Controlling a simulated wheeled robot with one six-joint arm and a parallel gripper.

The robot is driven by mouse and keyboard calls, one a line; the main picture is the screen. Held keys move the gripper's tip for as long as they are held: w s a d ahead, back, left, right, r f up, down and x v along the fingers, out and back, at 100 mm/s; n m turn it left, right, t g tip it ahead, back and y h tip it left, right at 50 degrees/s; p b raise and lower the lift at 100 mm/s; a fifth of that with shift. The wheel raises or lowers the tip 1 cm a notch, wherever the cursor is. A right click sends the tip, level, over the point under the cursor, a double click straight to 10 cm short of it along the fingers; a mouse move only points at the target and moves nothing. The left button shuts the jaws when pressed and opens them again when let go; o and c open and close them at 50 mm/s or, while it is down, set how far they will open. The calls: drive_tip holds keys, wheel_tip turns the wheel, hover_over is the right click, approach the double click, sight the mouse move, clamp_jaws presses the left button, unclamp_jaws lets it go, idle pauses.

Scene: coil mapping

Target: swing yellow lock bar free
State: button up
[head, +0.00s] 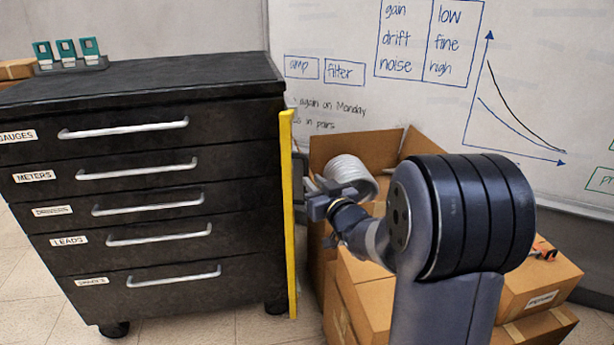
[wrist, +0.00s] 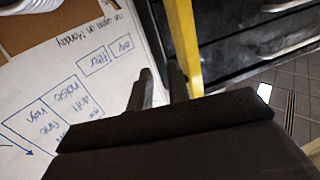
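The yellow lock bar (head: 288,215) stands upright along the right front edge of the black drawer cabinet (head: 240,115), over the drawers' right ends. In the wrist view the bar (wrist: 184,40) runs down from the top and passes behind or beside my right-hand finger. My gripper (head: 314,200) is just right of the bar at upper-middle height. In the wrist view my gripper (wrist: 160,78) has its fingers apart with nothing seen between them. I cannot tell whether a finger touches the bar.
Cardboard boxes (head: 365,285) are stacked right of the cabinet, under my arm. A white ribbed coil (head: 350,170) sits at an open box behind my gripper. A whiteboard (head: 330,35) stands behind. Teal items (head: 66,50) stand on the cabinet top. Floor (head: 215,330) shows in front.

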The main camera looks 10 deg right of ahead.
sight(307, 175)
drive_tip(key=shift+b+x, duration=0.3)
drive_tip(key=shift+x, duration=2.3)
clamp_jaws()
